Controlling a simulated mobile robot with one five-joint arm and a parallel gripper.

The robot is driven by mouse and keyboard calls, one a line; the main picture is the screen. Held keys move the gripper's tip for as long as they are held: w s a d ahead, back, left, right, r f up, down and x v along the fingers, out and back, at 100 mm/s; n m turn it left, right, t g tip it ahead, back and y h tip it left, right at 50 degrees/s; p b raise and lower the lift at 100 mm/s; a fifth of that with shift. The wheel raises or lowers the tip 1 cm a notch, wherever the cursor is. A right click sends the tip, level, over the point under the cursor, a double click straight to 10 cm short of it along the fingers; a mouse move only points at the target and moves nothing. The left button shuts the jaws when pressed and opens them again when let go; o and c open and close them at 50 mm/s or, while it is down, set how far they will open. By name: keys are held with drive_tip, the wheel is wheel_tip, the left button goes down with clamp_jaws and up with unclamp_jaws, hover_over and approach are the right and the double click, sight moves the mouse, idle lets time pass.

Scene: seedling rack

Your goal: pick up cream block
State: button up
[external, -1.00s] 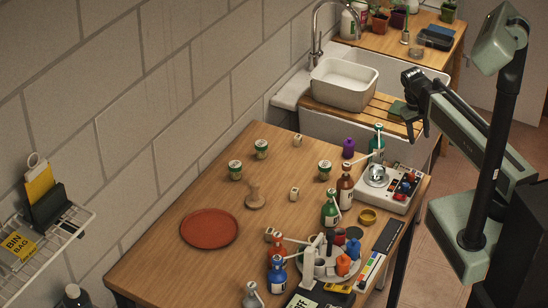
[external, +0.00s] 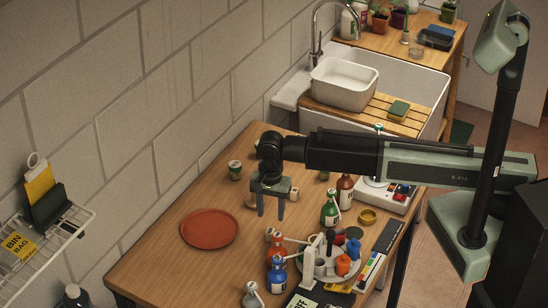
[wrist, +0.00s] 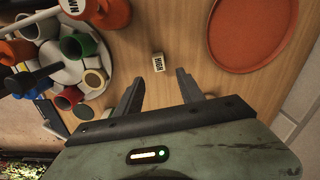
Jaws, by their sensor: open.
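A small cream block (wrist: 158,62) with dark lettering that looks like HIGH lies on the wooden table in the wrist view. In the external view a cream block (external: 269,232) sits beside the red-brown bottle, just below my fingertips in the picture. Another cream block (external: 295,192) shows just right of my gripper (external: 271,214). My gripper is open and empty, pointing down above the table. In the wrist view its two fingers (wrist: 160,80) are apart, with the block just beyond their tips, between them in the picture.
A terracotta plate (external: 209,228) lies left of the gripper. A red-brown bottle (external: 277,241), a blue bottle (external: 278,274) and a round tray (wrist: 95,45) crowded with cups stand close by. A green-capped pot (external: 235,170) stands behind. Bare table lies between plate and bottles.

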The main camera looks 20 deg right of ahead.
sight(270, 231)
drive_tip(key=shift+s+a+f, duration=0.1)
drive_tip(key=shift+s+a, duration=0.3)
drive_tip(key=shift+s, duration=0.25)
drive_tip(key=f+b, duration=0.8)
drive_tip(key=shift+w+d, duration=0.15)
drive_tip(key=shift+w, duration=0.25)
drive_tip(key=shift+r, duration=0.2)
drive_tip(key=shift+c, duration=0.3)
clamp_jaws()
